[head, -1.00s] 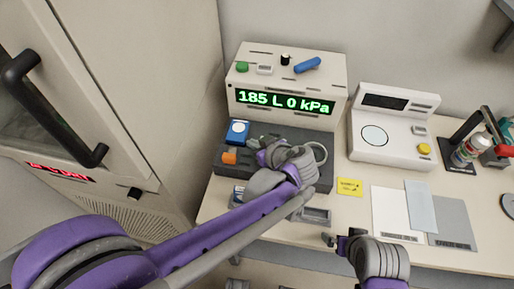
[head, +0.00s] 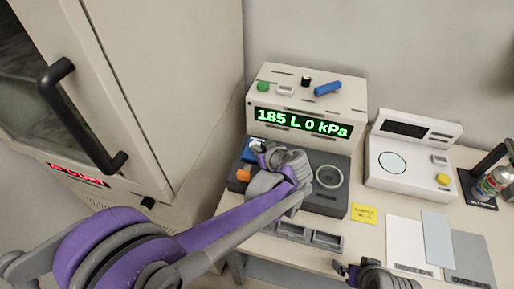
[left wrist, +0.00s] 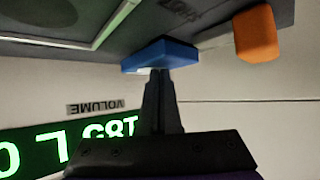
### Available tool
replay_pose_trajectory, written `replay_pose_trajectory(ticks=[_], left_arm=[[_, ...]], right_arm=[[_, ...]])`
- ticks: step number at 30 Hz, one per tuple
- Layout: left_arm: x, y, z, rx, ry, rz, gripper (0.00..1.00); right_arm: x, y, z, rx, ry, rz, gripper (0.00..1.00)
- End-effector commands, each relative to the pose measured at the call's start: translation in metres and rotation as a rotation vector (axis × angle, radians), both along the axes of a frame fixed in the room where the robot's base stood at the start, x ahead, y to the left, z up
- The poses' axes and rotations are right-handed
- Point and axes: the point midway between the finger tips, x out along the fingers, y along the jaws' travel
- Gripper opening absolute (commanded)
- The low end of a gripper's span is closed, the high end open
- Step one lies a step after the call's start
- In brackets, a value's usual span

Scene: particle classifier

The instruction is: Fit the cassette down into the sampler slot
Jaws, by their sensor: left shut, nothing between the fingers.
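The cassette, a blue block with a pale face (head: 250,149), is at the left rear of the dark deck of the sampler (head: 328,203). My left gripper covers part of it in the head view. The left wrist view shows the cassette (left wrist: 165,55) standing out from the dark deck. My left gripper (left wrist: 158,78) is shut and empty, its fingertips at the cassette's outer face; I cannot tell whether they touch. How deep the cassette sits in the slot is hidden. My right gripper (head: 345,270) is at the bottom edge, apart from the sampler; its jaw opening is unclear.
An orange block (head: 244,174) sits close to the cassette. A round ring (head: 328,177) is on the deck's right. The sampler's lit display (head: 300,123) rises behind. A white scale (head: 410,160) and sheets lie right. A tall cabinet (head: 190,90) closes the left side.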

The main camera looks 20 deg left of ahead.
Motion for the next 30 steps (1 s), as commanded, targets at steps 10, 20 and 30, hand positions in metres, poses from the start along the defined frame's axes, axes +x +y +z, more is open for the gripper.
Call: replay_pose_trajectory(ticks=[10,20,30], left_arm=[[-0.059,-0.057,-0.005,-0.012,0.008,-0.004,0.0],[-0.063,-0.059,-0.003,-0.009,0.005,0.001,0.0],[-0.062,-0.058,-0.003,-0.008,0.004,0.001,0.0]], right_arm=[[0.0,0.0,0.002,0.0,-0.001,0.0,1.0],[0.0,0.0,0.003,0.0,-0.001,0.0,1.0],[0.001,0.0,0.003,0.0,-0.001,0.0,1.0]])
